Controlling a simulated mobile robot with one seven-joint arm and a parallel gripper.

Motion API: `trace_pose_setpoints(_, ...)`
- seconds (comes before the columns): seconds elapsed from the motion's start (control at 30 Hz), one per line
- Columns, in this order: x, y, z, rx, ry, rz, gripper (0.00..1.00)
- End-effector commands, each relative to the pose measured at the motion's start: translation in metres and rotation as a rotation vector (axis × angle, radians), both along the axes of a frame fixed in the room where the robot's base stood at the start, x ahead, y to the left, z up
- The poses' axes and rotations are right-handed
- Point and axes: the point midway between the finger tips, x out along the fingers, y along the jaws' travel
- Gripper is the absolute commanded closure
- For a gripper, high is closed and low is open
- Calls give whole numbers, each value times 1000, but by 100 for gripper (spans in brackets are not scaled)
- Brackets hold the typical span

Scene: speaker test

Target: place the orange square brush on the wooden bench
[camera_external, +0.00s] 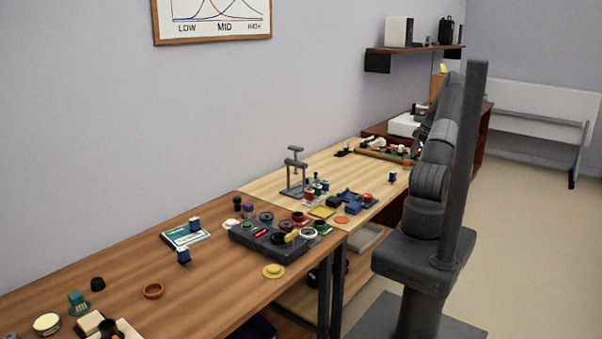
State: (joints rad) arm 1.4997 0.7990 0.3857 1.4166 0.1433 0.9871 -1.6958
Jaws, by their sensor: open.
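I cannot make out the orange square brush for certain in the external view. An upright orange-brown block (438,87) shows beside my raised arm near the back shelf, partly hidden, and I cannot tell what it is. The wooden bench is a long top with a darker near part (215,275) and a lighter far part (262,187), both holding many small things. My arm (431,180) rises to the right of the bench and leans toward its far end. My gripper is hidden behind the arm, so its fingers and anything near them do not show.
A dark grey device (268,241) with coloured knobs sits mid-bench, near a grey stand (296,172). A far tray (378,155) holds several small parts. Floor is clear at right.

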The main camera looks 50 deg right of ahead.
Motion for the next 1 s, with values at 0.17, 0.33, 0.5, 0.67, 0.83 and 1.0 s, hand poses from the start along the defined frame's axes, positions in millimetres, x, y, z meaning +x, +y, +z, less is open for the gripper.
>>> trace_pose_setpoints(0.17,-11,-5,29,-2,0,-1,48)
trace_pose_setpoints(0.33,-16,-7,40,0,1,0,48)
trace_pose_setpoints(0.5,-17,-7,42,1,0,0,48)
trace_pose_setpoints(0.67,-8,1,49,-2,9,3,48)
trace_pose_setpoints(0.83,40,50,84,-22,64,5,48)
trace_pose_setpoints(1.0,93,137,133,-63,133,-20,48)
